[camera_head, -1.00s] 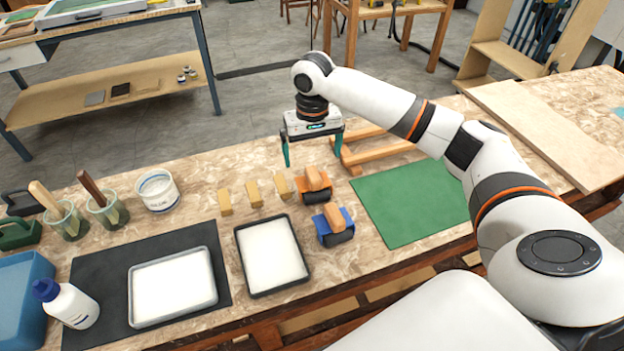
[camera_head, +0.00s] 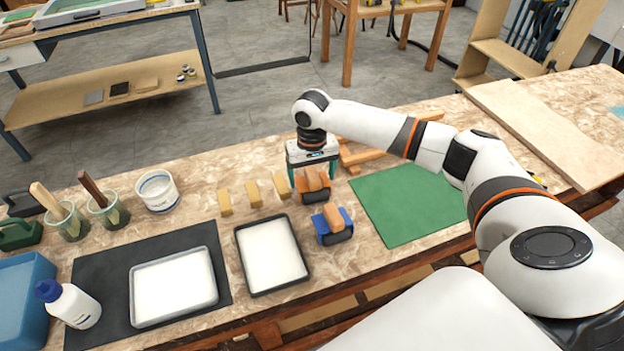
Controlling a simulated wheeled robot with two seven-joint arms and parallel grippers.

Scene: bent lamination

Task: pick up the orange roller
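The orange roller (camera_head: 313,195) sits on the workbench, with a wooden handle on top and a dark roller part at its front. My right gripper (camera_head: 312,180) is directly over it, pointing down. Its two green fingers are spread, one on each side of the roller's upper part. The fingertips are partly hidden, and I cannot tell whether they touch the roller. A blue roller (camera_head: 333,226) stands just in front of the orange one. My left gripper is not in view.
Several small wooden blocks (camera_head: 253,193) stand left of the orange roller. A white-filled tray (camera_head: 270,254) lies in front of them. A green mat (camera_head: 408,204) lies to the right. Wooden bars (camera_head: 362,157) lie behind. A glue tub (camera_head: 157,191) stands farther left.

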